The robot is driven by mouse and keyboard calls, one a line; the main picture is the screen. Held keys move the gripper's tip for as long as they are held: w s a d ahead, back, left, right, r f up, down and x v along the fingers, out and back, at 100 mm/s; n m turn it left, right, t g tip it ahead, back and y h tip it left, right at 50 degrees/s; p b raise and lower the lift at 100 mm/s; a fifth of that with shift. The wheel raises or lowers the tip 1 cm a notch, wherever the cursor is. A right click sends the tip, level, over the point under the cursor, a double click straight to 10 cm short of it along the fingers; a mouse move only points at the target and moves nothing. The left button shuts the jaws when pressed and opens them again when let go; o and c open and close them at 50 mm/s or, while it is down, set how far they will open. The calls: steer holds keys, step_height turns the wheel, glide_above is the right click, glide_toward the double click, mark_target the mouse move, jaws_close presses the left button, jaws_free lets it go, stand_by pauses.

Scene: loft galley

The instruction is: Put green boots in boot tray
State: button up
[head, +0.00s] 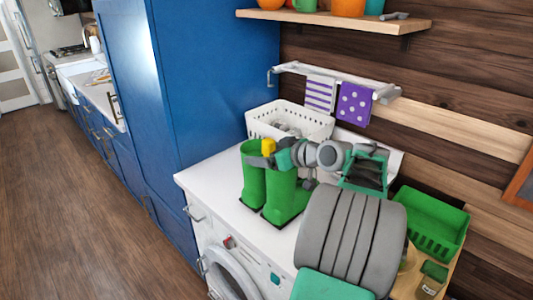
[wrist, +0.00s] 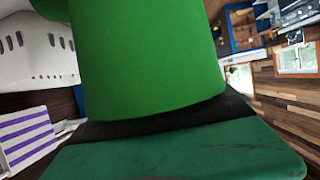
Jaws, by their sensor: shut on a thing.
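A pair of green boots (head: 280,195) with dark soles stands upright on or just over the white washing machine top (head: 222,178); I cannot tell whether the soles touch it. My gripper (head: 271,158) is shut on the upper part of the boots, reaching in from the right. In the wrist view a green boot (wrist: 150,60) fills the middle, against a dark green finger pad (wrist: 180,155). A green slotted tray (head: 445,222) lies at the right, partly hidden behind my arm; I cannot tell whether it is the boot tray.
A white basket (head: 258,125) stands behind the boots. A rail with purple patterned cloths (head: 354,104) hangs on the wall above it, below a shelf (head: 340,19). A tall blue cabinet (head: 215,80) rises at the left. The machine's front left top is clear.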

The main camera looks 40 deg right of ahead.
steer(key=shift+f, duration=0.5)
steer(key=o, duration=1.8)
steer(key=shift+c, duration=0.2)
